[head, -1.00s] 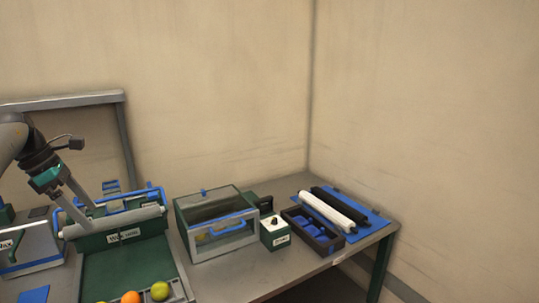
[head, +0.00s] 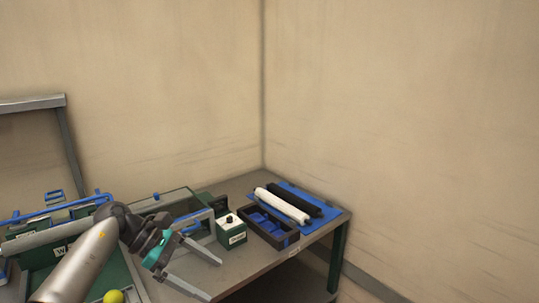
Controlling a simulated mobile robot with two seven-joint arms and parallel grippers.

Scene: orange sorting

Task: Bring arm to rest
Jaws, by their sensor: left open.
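My left gripper (head: 214,280) is open and empty. Its two grey fingers are spread and point to the lower right, over the grey tabletop in front of the small white-and-green box. My left arm comes in from the bottom left and hides most of the clear-lidded box behind it. My right gripper is not in view.
A yellow-green fruit (head: 114,297) shows at the bottom left.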

